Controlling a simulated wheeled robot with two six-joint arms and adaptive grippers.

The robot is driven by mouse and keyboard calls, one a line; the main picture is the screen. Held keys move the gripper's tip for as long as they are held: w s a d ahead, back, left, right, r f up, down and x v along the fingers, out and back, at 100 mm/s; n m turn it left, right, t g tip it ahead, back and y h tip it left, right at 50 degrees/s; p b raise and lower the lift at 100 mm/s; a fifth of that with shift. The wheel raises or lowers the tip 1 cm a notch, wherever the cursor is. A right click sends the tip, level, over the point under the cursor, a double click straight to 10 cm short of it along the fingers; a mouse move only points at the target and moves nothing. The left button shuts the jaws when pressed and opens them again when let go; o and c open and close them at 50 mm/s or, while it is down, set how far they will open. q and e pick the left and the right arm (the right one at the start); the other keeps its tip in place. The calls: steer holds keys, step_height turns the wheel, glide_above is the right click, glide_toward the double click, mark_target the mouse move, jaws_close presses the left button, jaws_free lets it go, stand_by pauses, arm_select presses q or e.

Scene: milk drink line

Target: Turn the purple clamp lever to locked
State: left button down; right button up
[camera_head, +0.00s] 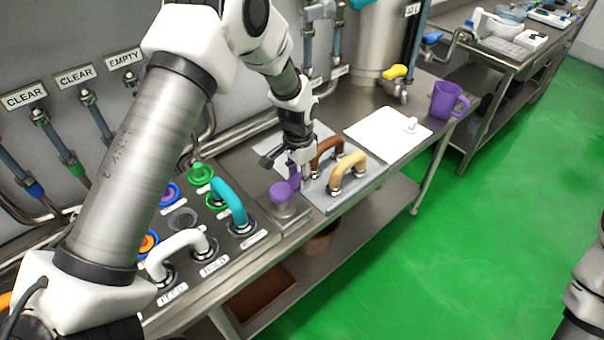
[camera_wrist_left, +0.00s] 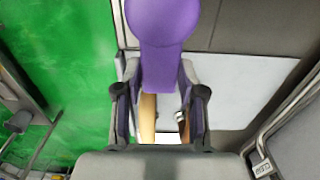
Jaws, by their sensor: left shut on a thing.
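The purple clamp lever (camera_head: 282,193) sits on a metal post on the bench, at the near edge of the grey plate. Its round purple hub and flat arm fill the upper middle of the left wrist view (camera_wrist_left: 162,60). My left gripper (camera_head: 298,174) comes down from above and is shut on the lever's arm. In the left wrist view its two fingers (camera_wrist_left: 160,115) stand on either side of the purple arm. The fingertips partly hide the lever in the head view. My right gripper is not in view.
A brown handle (camera_head: 327,150) and a tan handle (camera_head: 348,171) stand close beside the lever on the plate. A teal handle (camera_head: 229,201) and a white handle (camera_head: 180,249) are to the left. A purple mug (camera_head: 446,101) stands farther right.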

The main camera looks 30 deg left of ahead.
arm_select(q)
steer(key=shift+s+f, duration=0.25)
steer(key=c, duration=0.7)
jaws_free()
steer(key=shift+w, duration=0.1)
steer(key=shift+w+d, duration=0.15)
steer(key=shift+w, duration=0.1)
step_height(320, 180, up, 12)
steer(key=shift+w, duration=0.1)
